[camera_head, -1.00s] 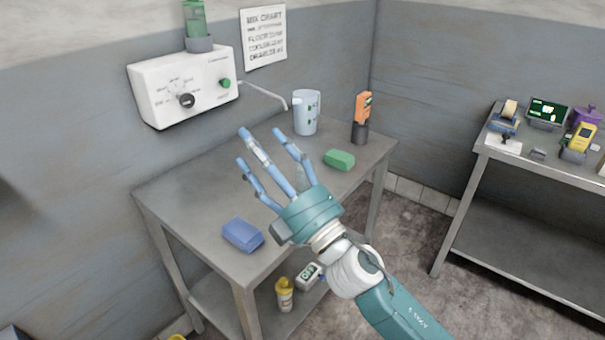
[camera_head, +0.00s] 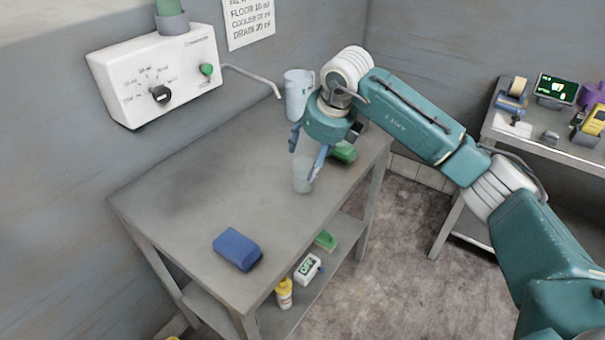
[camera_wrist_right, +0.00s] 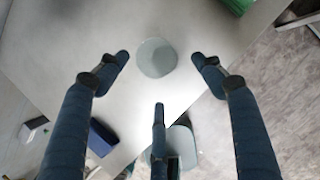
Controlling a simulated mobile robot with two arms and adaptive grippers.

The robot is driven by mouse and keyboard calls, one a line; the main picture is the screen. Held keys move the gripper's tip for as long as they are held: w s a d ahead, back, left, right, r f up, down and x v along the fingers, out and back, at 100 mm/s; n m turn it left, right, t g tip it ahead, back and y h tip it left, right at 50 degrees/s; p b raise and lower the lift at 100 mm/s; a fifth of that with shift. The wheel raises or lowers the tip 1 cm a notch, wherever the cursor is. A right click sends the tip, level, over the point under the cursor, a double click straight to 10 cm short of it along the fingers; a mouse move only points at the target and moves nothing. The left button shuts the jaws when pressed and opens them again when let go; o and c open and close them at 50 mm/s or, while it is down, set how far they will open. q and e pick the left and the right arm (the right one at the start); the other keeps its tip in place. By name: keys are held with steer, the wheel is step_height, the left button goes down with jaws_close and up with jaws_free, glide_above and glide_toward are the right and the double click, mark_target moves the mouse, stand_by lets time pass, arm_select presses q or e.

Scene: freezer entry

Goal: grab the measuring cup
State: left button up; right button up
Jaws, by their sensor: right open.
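A small clear measuring cup (camera_head: 302,176) stands on the metal table, below my right gripper's fingers. The right wrist view shows the cup (camera_wrist_right: 156,58) as a round, pale shape from above. My right gripper (camera_head: 309,163) points down from above with its fingers spread. In the right wrist view, two fingertips are on either side of the cup and a third is below it in the picture. I cannot tell whether any finger touches the cup. My left gripper is not in view.
A taller jug (camera_head: 297,93) stands just behind the gripper. A green block (camera_head: 344,152) lies close to its right, partly hidden. A blue block (camera_head: 237,249) lies at the table's front. The white control box (camera_head: 157,74) is on the wall. The table's left part is clear.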

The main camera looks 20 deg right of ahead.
mark_target(303, 175)
steer(key=p+x, duration=0.1)
steer(key=x, duration=0.2)
steer(key=p+x, duration=0.1)
steer(key=x, duration=0.3)
steer(key=shift+w+a+r+p, duration=0.1)
steer(key=shift+w+a+p, duration=0.05)
steer(key=shift+w+p, duration=0.15)
steer(key=shift+w+f, duration=0.1)
steer(key=shift+f, duration=0.15)
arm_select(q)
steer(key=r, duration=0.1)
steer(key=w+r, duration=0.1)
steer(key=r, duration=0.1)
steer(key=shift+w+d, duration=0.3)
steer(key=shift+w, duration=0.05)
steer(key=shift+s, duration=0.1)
arm_select(e)
steer(key=shift+c, duration=0.5)
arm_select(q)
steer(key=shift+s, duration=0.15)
arm_select(e)
steer(key=c, duration=0.9)
